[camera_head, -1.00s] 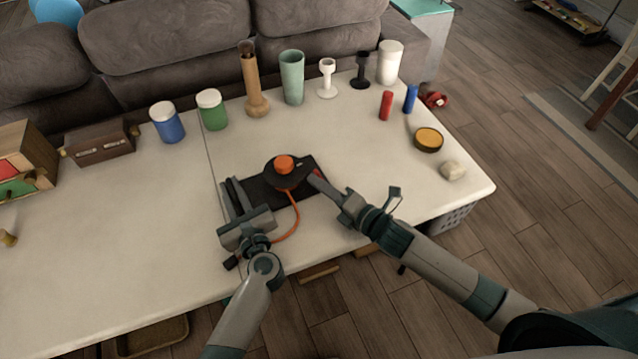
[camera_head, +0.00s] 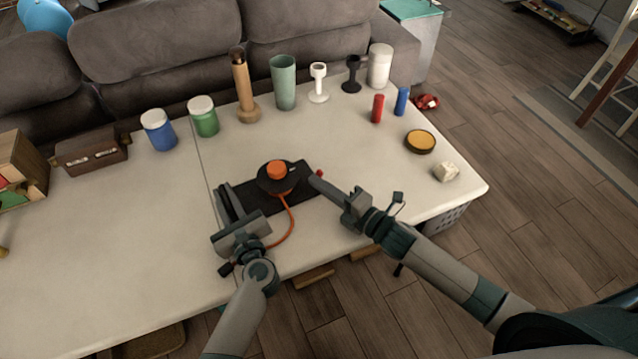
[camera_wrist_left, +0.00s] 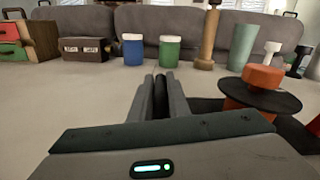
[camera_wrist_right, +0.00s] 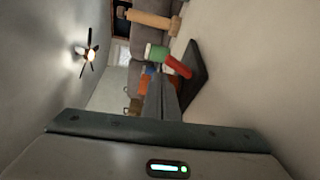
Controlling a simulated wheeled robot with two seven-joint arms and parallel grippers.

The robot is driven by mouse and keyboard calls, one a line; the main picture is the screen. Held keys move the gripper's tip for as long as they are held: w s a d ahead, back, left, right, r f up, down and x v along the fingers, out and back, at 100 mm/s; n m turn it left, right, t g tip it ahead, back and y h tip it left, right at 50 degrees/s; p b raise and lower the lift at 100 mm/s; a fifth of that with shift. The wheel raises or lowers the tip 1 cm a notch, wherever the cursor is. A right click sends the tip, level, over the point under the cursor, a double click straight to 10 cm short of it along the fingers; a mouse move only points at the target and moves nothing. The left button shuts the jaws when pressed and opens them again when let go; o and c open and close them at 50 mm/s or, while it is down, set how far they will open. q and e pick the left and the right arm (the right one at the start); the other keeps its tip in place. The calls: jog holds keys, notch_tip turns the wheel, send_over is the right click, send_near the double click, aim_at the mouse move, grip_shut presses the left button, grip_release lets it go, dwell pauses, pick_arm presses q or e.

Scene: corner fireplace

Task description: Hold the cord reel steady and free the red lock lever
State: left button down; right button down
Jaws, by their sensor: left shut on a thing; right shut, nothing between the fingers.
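The cord reel is a black disc with an orange hub (camera_head: 277,170) on a black base plate (camera_head: 296,201); its orange cord (camera_head: 290,218) curves toward the front. My left gripper (camera_head: 229,200) is at the plate's left end, shut on a dark upright handle-like part (camera_wrist_left: 161,83). The red lock lever shows only as a small red tip (camera_head: 319,172) at the plate's right side; in the right wrist view it is a longer red bar (camera_wrist_right: 177,66). My right gripper (camera_head: 314,179) is shut and empty, its fingertips close to the lever; I cannot tell if they touch.
A yellow-topped tin (camera_head: 420,141) and a pale stone (camera_head: 446,172) lie at right. The table's left front is clear.

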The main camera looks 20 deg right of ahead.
jog(key=v, duration=1.1)
jog(key=shift+s+d, duration=0.25)
pick_arm(q)
jog(key=c, duration=1.6)
grip_release()
jog(key=shift+o, duration=0.3)
jog(key=o, duration=0.5)
jog(key=v, duration=1.2)
